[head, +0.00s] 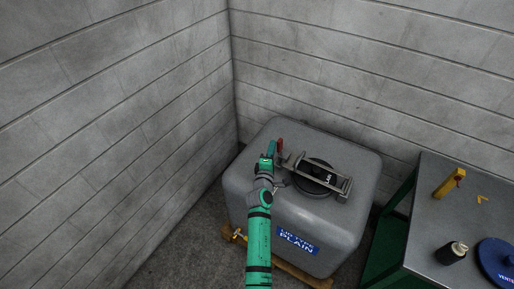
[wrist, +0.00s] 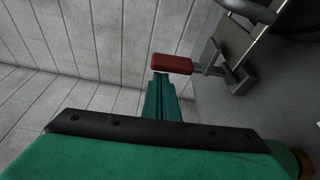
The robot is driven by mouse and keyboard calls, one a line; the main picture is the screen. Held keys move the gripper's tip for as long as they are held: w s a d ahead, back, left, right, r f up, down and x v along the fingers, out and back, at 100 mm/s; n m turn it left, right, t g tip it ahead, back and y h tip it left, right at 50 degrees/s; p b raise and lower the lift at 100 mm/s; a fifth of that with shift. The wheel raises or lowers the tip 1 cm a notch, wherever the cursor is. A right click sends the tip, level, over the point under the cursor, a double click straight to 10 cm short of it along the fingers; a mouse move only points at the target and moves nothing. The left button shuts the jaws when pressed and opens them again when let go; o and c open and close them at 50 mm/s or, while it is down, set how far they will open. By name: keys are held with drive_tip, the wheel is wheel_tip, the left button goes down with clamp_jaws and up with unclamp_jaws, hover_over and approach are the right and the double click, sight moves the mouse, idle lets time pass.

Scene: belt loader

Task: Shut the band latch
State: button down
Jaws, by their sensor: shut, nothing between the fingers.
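The band latch (head: 304,164) is a grey metal frame lying across the round black lid (head: 316,185) on top of a grey tank (head: 345,225). Its red-gripped handle (head: 280,146) sticks out at the latch's left end. In the wrist view the red grip (wrist: 172,63) is at upper middle, on a metal lever leading right to a bracket. My gripper (head: 271,147) is shut and empty, just left of the red grip. In the wrist view its green fingertips (wrist: 160,76) are just below the grip's left end; I cannot tell whether they touch it.
Grey block walls meet in a corner close behind and left of the tank. A wooden pallet (head: 290,268) lies under it. At right, a green-framed table (head: 425,215) holds a yellow block (head: 449,183), a dark canister (head: 453,253) and a blue lid (head: 497,258).

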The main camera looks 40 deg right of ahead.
drive_tip(key=shift+s+d, duration=0.1)
drive_tip(key=shift+s, duration=0.4)
drive_tip(key=shift+s+r, duration=0.1)
drive_tip(key=shift+s, duration=0.05)
drive_tip(key=shift+s+d, duration=0.2)
drive_tip(key=shift+s, duration=0.05)
drive_tip(key=w+a, duration=0.2)
drive_tip(key=w, duration=0.3)
drive_tip(key=v, duration=1)
drive_tip(key=shift+s+d, duration=0.3)
drive_tip(key=shift+s, duration=0.05)
